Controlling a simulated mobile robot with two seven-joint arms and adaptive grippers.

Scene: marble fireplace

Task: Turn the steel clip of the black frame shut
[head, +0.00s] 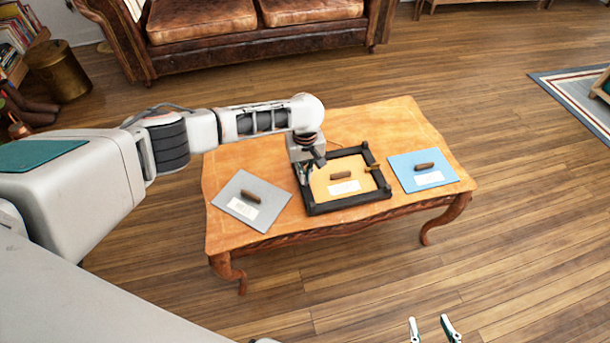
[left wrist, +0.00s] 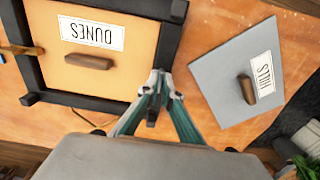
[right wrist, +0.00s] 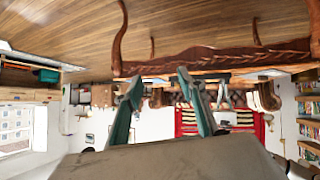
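The black frame (head: 350,203) lies flat on the wooden table around an orange panel (head: 325,178) with a brown handle and a label. The left wrist view shows the label reads DUNES. A brass-coloured clip (head: 373,167) sits on the frame's right bar; it also shows at the left edge of the left wrist view (left wrist: 18,50). I cannot make out the steel clip; my left gripper covers that side. My left gripper (left wrist: 158,75) points down at the frame's left bar, its fingertips together. My right gripper (head: 432,325) is open and empty, away from the table's front.
A grey panel (head: 232,188) labelled HILLS lies left of the frame, near my left gripper. A blue panel (head: 408,172) lies to the right. The table (head: 400,118) is bare behind the frame.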

